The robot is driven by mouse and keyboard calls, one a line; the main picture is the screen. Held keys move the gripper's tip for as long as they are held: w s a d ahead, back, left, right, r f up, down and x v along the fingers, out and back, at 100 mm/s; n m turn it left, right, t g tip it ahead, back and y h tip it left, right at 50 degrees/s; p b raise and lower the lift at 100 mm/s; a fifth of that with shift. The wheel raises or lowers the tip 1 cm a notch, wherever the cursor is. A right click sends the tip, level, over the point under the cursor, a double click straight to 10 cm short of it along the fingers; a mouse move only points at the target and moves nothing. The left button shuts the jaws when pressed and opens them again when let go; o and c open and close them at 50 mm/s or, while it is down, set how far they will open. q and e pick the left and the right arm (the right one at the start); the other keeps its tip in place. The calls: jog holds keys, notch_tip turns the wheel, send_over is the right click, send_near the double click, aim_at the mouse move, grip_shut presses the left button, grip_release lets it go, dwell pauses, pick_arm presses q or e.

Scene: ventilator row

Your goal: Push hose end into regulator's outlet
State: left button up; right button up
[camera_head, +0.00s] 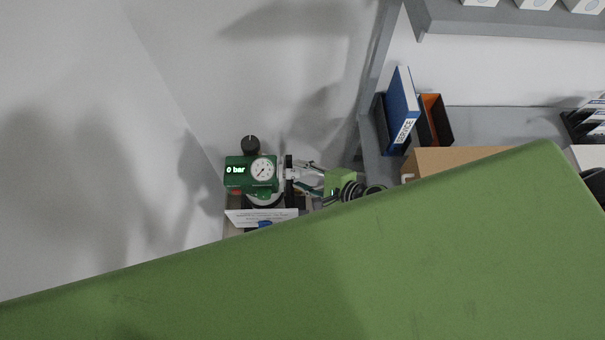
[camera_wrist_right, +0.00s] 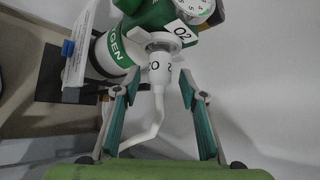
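The green regulator (camera_head: 238,172) has a white dial, a black knob and a "0 bar" display in the head view. It also shows at the top of the right wrist view (camera_wrist_right: 150,16). Its outlet (camera_wrist_right: 160,40) points toward the wrist camera. The white hose end (camera_wrist_right: 160,72), marked O2, sits against the outlet, in line with it; how deep it is in I cannot tell. Its white hose (camera_wrist_right: 154,125) bends down to the left. My right gripper (camera_wrist_right: 157,85) is open, with a finger on each side of the hose end and gaps between. My left gripper is not in view.
A white cylinder (camera_wrist_right: 106,53) marked OXYGEN stands under the regulator, with a card (camera_head: 262,217) beside it. A blue binder (camera_head: 402,105), an orange-lined bin (camera_head: 434,118) and a cardboard box (camera_head: 452,160) stand right. A large green surface hides the lower head view.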

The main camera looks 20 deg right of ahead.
dwell(0.3)
jog(key=shift+s+d+r, duration=0.1)
jog(key=shift+s+d, duration=0.1)
jog(key=shift+s, duration=0.05)
jog(key=v, duration=1.1)
jog(key=shift+r, duration=0.2)
jog(key=shift+s+d, duration=0.1)
jog(key=shift+s, duration=0.05)
